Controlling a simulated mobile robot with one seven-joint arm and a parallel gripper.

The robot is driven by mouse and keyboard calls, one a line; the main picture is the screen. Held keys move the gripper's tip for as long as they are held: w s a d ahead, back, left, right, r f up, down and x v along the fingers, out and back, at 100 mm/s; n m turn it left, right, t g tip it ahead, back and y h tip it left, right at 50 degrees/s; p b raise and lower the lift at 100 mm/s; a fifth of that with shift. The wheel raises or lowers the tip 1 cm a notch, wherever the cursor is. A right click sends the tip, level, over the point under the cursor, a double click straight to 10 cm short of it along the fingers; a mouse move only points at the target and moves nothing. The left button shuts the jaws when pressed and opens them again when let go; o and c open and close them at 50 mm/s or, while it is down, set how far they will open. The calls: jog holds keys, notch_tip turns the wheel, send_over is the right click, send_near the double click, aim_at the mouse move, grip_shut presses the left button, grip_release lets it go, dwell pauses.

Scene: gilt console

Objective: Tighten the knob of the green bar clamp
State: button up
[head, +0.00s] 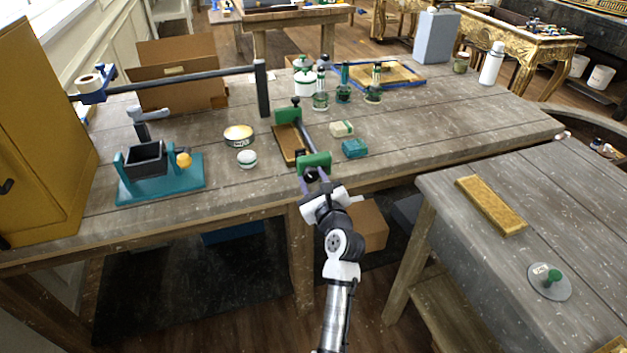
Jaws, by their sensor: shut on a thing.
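The green bar clamp lies at the front edge of the wooden workbench in the head view. Its far green jaw (288,116) and near green jaw (315,160) are joined by a slim bar. A brown board (286,144) lies between the jaws. A dark knob (311,174) sits on the near side of the near jaw, at the bench edge. My gripper (313,178) reaches up from below, its two fingers on either side of this knob, shut on it. The fingers and wrist partly hide the knob.
A teal vise (160,178), a round tin (238,133) and a white jar (247,158) stand left of the clamp. A teal block (354,148) and a pale block (341,129) lie close right. Green bottles (343,90) stand behind. A second table (450,200) is at right.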

jog(key=m, duration=0.5)
jog(key=shift+f+m, duration=0.2)
jog(key=shift+m, duration=2.3)
jog(key=o, duration=1)
jog(key=shift+r, duration=0.2)
jog(key=shift+s, duration=0.1)
jog(key=b+v, duration=0.2)
jog(key=v, duration=1.1)
jog(key=shift+s+b, duration=0.35)
jog(key=shift+b, duration=0.05)
jog(key=shift+d, duration=0.1)
